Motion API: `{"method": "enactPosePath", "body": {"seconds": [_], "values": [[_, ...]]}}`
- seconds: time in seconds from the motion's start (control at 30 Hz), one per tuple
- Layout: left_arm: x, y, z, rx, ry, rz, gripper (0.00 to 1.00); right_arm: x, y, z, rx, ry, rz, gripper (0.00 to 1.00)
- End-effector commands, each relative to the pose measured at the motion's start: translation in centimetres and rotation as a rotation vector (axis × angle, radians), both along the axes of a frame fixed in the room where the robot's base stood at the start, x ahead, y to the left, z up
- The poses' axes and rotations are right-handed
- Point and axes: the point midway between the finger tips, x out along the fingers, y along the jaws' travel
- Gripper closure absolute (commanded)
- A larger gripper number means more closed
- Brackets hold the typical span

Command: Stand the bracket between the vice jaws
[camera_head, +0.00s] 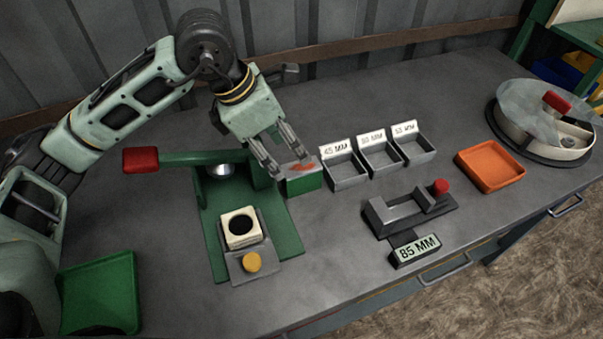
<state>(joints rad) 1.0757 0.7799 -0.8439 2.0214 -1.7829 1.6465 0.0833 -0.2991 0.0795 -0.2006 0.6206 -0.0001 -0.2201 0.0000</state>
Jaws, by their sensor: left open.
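The vice (408,212) is a dark grey fixture with a red knob, right of centre on the bench; the gap between its jaws looks empty. I cannot make out a clear bracket in this view. My left gripper (289,166) is open, pointing down at a small green block (304,185) with a grey top and an orange-red mark. Its fingertips are close to the block's top; I cannot tell whether they touch it. My right gripper is not in view.
A green press (207,158) with a red handle stands at the left, with a cream block (241,240) on its base. Several labelled grey bins (345,182), an orange tray (489,176) and a round drum (533,140) lie to the right. A green tray (98,291) is at lower left.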

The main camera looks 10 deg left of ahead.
Motion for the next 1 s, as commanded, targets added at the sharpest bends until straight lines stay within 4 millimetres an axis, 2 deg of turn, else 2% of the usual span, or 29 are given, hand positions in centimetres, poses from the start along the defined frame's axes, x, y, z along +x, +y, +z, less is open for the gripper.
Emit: {"method": "enactPosePath", "body": {"seconds": [0.27, 0.4, 0.53, 0.83, 1.0], "values": [[0.4, -1.1, -1.9, -0.001, 0.002, -0.001, 0.47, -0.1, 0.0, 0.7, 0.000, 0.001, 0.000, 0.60], [0.9, -2.4, -3.6, -0.001, 0.004, -0.002, 0.47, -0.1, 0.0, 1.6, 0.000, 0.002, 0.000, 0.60], [1.3, -2.8, -5.2, -0.001, 0.000, 0.000, 0.47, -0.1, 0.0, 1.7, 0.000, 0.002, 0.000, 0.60], [1.4, -3.0, -5.8, -0.001, -0.002, -0.001, 0.47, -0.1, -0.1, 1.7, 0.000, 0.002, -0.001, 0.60], [1.4, -2.9, -5.8, -0.001, -0.002, -0.001, 0.62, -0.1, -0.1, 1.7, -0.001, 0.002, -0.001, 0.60]]}}
